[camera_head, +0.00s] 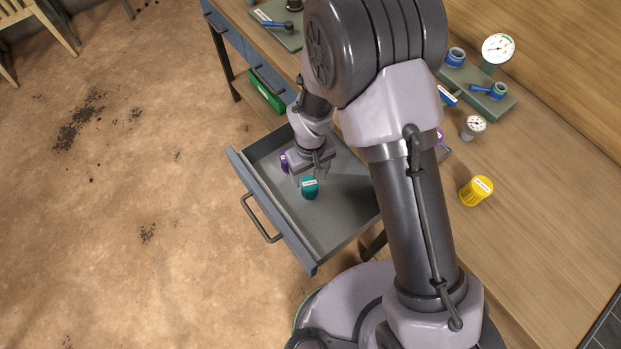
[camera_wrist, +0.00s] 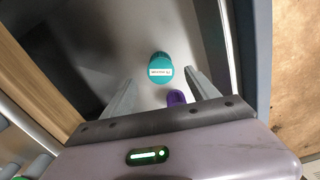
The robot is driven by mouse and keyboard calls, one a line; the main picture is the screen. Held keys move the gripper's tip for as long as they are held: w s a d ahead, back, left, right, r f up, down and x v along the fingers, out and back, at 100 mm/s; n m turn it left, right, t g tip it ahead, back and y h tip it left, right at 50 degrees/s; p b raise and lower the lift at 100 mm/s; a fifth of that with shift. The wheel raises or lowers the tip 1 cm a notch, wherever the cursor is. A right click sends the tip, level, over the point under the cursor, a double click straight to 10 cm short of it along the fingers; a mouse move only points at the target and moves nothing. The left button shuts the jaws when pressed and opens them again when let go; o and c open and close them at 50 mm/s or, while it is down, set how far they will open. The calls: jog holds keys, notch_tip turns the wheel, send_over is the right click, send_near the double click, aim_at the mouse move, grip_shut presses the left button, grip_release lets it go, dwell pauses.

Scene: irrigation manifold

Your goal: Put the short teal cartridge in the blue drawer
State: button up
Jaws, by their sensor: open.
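The short teal cartridge (camera_head: 310,188), with a white label, is inside the open blue drawer (camera_head: 274,211) and appears to rest on its grey floor. It also shows in the wrist view (camera_wrist: 160,66), just beyond the fingertips. My gripper (camera_head: 310,174) is open over the drawer, close to the cartridge. In the wrist view its two fingers (camera_wrist: 158,80) are spread apart with nothing clamped between them. I cannot tell the exact gap between fingertips and cartridge.
A purple cartridge (camera_head: 284,162) is also in the drawer, by my gripper, partly hidden. A yellow cartridge (camera_head: 476,191) stands on the wooden bench (camera_head: 530,225). Gauges (camera_head: 473,126) and valve fittings (camera_head: 490,90) stand farther back. A green box (camera_head: 265,92) sits below the bench.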

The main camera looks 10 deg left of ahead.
notch_tip(320, 180, up, 2)
jog(key=shift+r, duration=0.25)
jog(key=w+d+r+m+t+y, duration=0.1)
jog(key=d+r+m, duration=0.25)
jog(key=r, duration=0.55)
jog(key=w+d+r+m+t, duration=0.15)
jog(key=d+r, duration=0.35)
jog(key=r, duration=0.5)
jog(key=s+d+r+m+t+y, duration=0.1)
jog(key=s+d+r+m+t, duration=0.2)
jog(key=s+d+r+m, duration=0.4)
jog(key=s+d+r, duration=0.3)
jog(key=s+r, duration=0.3)
jog(key=s, duration=0.1)
jog(key=shift+s+d+r, duration=0.35)
jog(key=shift+r, duration=0.05)
